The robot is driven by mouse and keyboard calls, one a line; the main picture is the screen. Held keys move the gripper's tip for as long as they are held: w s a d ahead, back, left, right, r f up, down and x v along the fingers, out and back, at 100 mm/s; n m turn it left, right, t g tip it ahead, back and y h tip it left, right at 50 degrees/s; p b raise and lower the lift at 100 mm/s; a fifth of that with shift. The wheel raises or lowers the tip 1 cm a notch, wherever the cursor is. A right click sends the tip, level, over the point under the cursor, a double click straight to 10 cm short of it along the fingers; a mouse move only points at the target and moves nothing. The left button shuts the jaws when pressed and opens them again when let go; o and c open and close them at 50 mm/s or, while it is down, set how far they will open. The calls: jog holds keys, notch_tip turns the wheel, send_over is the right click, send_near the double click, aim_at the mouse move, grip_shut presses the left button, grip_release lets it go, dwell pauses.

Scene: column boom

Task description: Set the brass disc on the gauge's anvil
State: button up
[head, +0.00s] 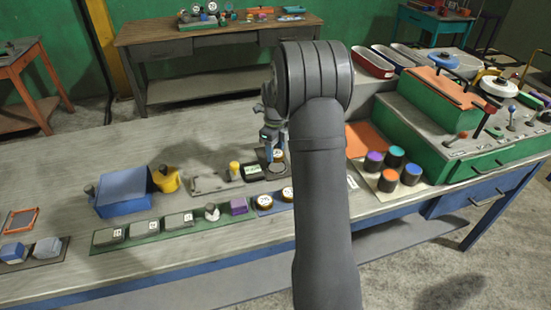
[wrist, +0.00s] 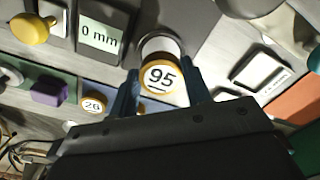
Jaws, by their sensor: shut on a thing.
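My gripper (wrist: 160,74) is shut on a brass disc (wrist: 158,86) with a white face marked 95, held between its two blue fingers. In the head view my gripper (head: 272,140) points down over the right end of the gauge (head: 210,184), and the disc (head: 279,155) shows small at its fingertips. The gauge's round anvil (wrist: 160,43) lies just beyond the disc in the wrist view, partly covered by it. I cannot tell whether disc and anvil touch. The gauge's display (wrist: 101,36) reads 0 mm. Its yellow knob (wrist: 31,28) is to the left.
Two more labelled discs (head: 265,202) sit on a blue mat in front of the gauge. A green strip (head: 150,232) holds several grey blocks. A blue box (head: 124,192) stands left, and a board with several coloured cylinders (head: 388,180) right. The bench's back left is clear.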

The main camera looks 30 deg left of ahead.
aim_at(276, 153)
jog(key=shift+f, duration=1.8)
jog(key=shift+f, duration=0.1)
jog(key=o, duration=1.2)
jog(key=shift+o, duration=0.2)
notch_tip(276, 153, up, 12)
jog(key=shift+r, duration=0.1)
notch_tip(276, 153, down, 12)
jog(key=shift+r, duration=1.8)
